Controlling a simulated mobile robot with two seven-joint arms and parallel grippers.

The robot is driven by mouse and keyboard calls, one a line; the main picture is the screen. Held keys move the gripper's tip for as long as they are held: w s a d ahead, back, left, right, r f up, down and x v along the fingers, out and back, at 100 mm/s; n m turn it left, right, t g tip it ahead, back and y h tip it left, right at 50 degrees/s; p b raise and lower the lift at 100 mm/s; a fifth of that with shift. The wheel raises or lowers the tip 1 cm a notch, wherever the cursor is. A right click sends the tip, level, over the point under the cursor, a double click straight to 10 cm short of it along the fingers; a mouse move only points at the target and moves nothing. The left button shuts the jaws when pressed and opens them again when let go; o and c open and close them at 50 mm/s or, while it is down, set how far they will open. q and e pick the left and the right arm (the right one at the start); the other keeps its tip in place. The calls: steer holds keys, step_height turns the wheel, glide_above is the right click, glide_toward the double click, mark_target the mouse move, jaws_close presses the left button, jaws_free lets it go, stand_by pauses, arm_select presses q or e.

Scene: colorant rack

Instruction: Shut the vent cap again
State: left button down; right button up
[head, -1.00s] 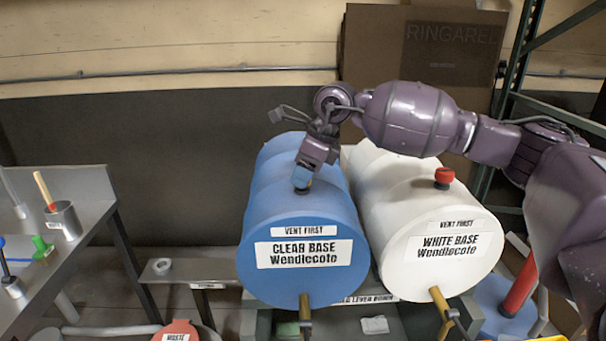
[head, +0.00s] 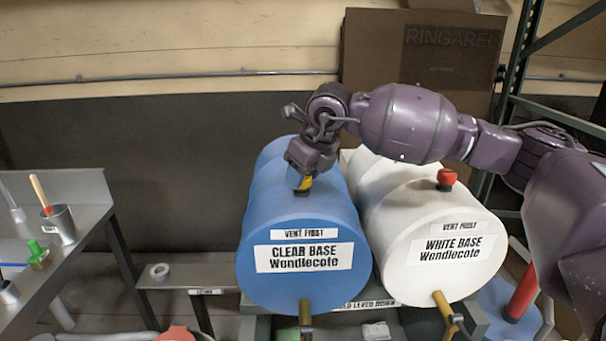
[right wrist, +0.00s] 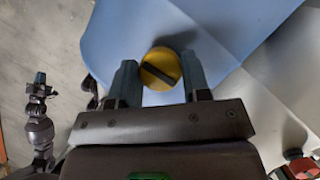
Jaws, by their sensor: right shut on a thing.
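The blue CLEAR BASE drum (head: 262,215) lies on its side in the middle of the head view. Its yellow vent cap (right wrist: 160,68) sits on top near the front end, with a dark bar across it. My right gripper (head: 303,184) reaches down from above and is shut on this cap. In the right wrist view its two fingers (right wrist: 159,80) stand on either side of the cap. The cap's yellow edge (head: 305,182) just shows under the gripper in the head view. My left gripper (right wrist: 39,80) seems to show small at the left of the wrist view; its jaws are unclear.
A white WHITE BASE drum (head: 400,225) with a red cap (head: 446,178) lies close on the right, under my right arm. A metal bench (head: 85,215) with a cup (head: 60,222) stands left.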

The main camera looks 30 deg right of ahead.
steer(key=shift+r, duration=0.1)
steer(key=o, duration=0.9)
steer(key=v, duration=1)
steer(key=shift+s+r, duration=0.15)
steer(key=shift+r, duration=0.15)
steer(key=shift+d, duration=0.1)
